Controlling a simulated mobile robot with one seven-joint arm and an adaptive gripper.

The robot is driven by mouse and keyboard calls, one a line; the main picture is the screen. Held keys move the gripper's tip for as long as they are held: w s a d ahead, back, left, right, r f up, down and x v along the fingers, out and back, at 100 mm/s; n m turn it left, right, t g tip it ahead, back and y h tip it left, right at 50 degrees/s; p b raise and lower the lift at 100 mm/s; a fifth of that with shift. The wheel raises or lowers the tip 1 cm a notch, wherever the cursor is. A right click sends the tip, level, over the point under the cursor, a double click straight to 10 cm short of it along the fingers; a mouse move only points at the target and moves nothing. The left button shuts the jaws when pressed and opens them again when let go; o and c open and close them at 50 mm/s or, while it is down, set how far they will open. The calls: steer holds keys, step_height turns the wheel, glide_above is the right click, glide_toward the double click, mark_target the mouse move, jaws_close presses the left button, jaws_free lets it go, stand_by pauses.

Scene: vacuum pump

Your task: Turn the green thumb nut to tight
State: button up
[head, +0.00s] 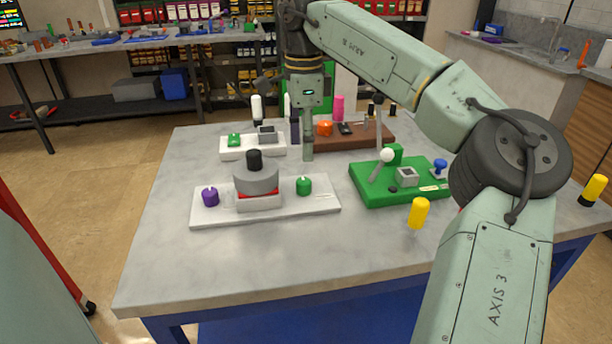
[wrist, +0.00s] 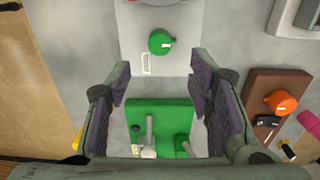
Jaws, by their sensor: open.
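The green thumb nut (head: 304,186) stands on the right part of a white plate (head: 322,205). In the wrist view the nut (wrist: 160,42) shows beyond my fingertips, with a pale pointer mark on its right side and a small printed label (wrist: 146,63) beside it. The label is too small to read. My gripper (head: 302,146) hangs above the table behind the plate, apart from the nut. In the wrist view my gripper (wrist: 160,84) is open and empty, its two fingers wide apart.
The same plate bears a grey pump body (head: 256,182) with a black top and a purple knob (head: 210,196). A green panel (head: 365,190) with a white-tipped lever stands at right. A brown board (head: 355,138) and a white block (head: 232,152) lie behind.

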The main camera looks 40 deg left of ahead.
mark_target(304, 181)
step_height(304, 181, down, 10)
steer(key=shift+s+r+p, duration=0.1)
steer(key=shift+r+p, duration=0.15)
steer(key=shift+p, duration=0.45)
jaws_close()
